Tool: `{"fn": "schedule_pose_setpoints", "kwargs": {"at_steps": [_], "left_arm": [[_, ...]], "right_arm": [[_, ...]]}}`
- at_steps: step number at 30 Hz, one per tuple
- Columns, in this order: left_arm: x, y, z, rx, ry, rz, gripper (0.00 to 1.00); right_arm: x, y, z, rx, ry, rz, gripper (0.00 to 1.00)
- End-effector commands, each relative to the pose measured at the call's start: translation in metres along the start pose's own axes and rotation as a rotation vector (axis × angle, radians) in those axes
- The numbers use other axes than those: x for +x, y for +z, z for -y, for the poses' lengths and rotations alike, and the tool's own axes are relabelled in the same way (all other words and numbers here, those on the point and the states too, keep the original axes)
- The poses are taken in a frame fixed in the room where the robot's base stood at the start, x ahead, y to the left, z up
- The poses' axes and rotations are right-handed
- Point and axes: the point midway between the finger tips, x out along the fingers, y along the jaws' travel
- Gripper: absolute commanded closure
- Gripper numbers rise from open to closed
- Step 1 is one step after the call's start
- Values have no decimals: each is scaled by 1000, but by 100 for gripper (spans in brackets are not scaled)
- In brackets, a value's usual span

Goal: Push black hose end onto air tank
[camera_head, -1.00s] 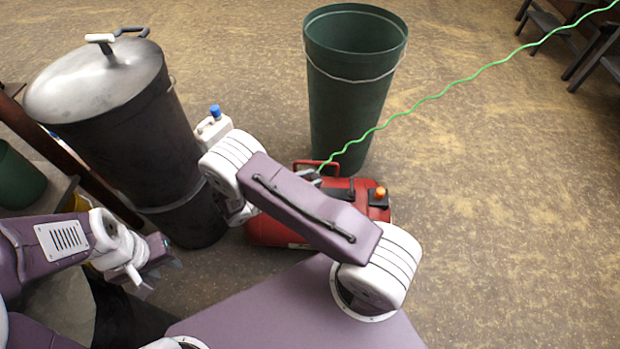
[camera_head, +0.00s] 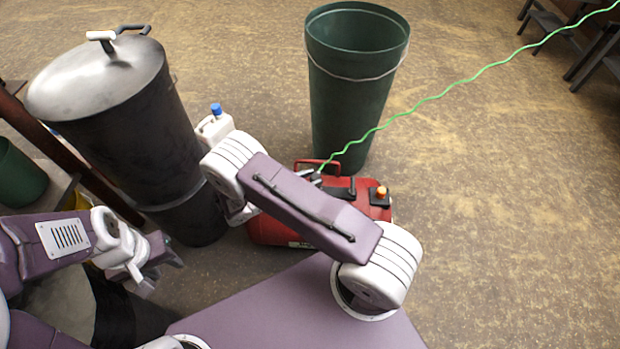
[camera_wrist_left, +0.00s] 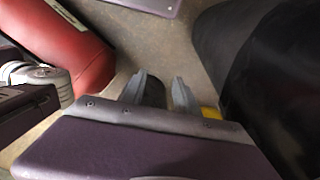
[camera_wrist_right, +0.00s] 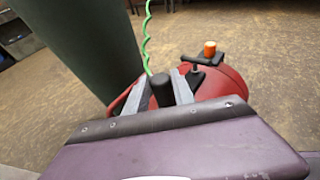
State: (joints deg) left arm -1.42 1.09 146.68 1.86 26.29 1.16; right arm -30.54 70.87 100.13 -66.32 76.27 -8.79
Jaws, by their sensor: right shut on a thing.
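The red air tank (camera_head: 270,231) lies on the floor beyond my base, partly hidden behind my right arm. It also shows in the left wrist view (camera_wrist_left: 72,45) and the right wrist view (camera_wrist_right: 228,84). My right gripper (camera_wrist_right: 161,90) is shut on the black hose end (camera_wrist_right: 161,91), over the tank's near side in that view. The green coiled hose (camera_wrist_right: 147,42) runs up behind it. Whether the hose end touches a tank fitting is hidden. My left gripper (camera_wrist_left: 156,85) is open, left of the tank in the head view (camera_head: 165,262).
A tall green bin (camera_head: 350,105) stands just behind the tank. A large dark drum with a metal lid (camera_head: 98,78) stands at left, near my left gripper. A white jug with a blue cap (camera_head: 215,124) is beside it.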

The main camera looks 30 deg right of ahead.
Motion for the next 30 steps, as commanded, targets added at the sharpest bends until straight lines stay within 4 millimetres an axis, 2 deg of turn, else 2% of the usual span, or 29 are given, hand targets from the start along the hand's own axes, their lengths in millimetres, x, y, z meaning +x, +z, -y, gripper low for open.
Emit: {"fn": "schedule_pose_setpoints", "kwargs": {"at_steps": [5,6,7,17,30], "left_arm": [[3,0,0,0,0,0,64],[3,0,0,0,0,0,64],[3,0,0,0,0,0,64],[2,0,0,0,0,0,64],[-5,0,0,0,0,0,64]], "right_arm": [[1,-4,0,0,0,0,100],[1,-4,0,0,0,1,67],[1,-4,0,0,0,0,61],[-1,-4,0,0,1,0,61],[-44,-3,-1,1,3,-1,61]]}}
